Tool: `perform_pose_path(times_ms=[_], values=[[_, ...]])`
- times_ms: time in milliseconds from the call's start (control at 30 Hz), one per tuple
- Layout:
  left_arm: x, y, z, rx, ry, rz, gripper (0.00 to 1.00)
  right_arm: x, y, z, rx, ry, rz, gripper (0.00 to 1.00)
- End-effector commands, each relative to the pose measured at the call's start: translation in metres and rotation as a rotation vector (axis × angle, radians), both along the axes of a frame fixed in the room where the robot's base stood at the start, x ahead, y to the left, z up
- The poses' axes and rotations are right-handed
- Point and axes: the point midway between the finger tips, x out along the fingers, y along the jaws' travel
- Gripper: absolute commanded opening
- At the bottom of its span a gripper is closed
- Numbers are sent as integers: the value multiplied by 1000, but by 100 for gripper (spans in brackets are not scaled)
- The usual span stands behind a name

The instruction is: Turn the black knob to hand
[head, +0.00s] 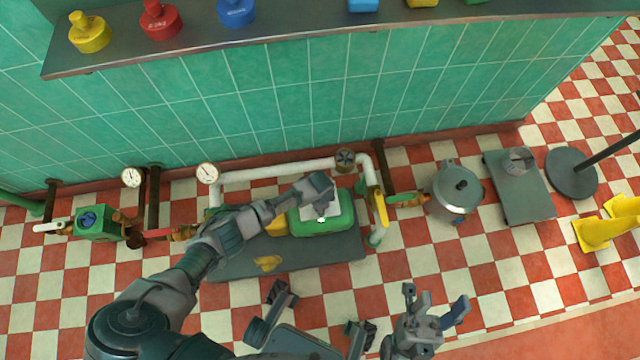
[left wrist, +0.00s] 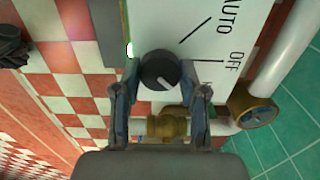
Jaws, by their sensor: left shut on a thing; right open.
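The black knob (left wrist: 160,70) sits on a white panel (left wrist: 225,35) marked AUTO and OFF. A short white mark shows on the knob's face; I cannot tell exactly which label it points to. In the left wrist view my left gripper (left wrist: 160,85) is shut on the knob, with one finger on each side. In the head view my left gripper (head: 320,198) reaches over a green box (head: 345,222) with the white panel on top, and hides the knob. My right gripper (head: 433,312) is open and empty at the lower right.
White pipes (head: 275,168) with gauges (head: 208,172) and a yellow-handled valve (head: 380,205) surround the green box. A dark platform (head: 225,266) lies under it. A metal pot (head: 455,190) stands to the right. A shelf (head: 300,28) with coloured weights runs along the tiled wall.

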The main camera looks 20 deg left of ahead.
Motion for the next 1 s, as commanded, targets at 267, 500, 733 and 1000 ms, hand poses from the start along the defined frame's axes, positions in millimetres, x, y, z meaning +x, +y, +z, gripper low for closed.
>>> perform_pose_path(times_ms=[267,500,733,1000], values=[[-1,3,-2,6,4,-4,7,1,0,1,4,-2,-2,53],[-1,2,-2,5,2,-3,67,1,-1,1,8,-2,-5,53],[0,1,0,2,0,-3,67,1,0,2,3,-5,-2,53],[0,1,28,0,-4,-4,67,-2,0,3,2,-9,-2,53]])
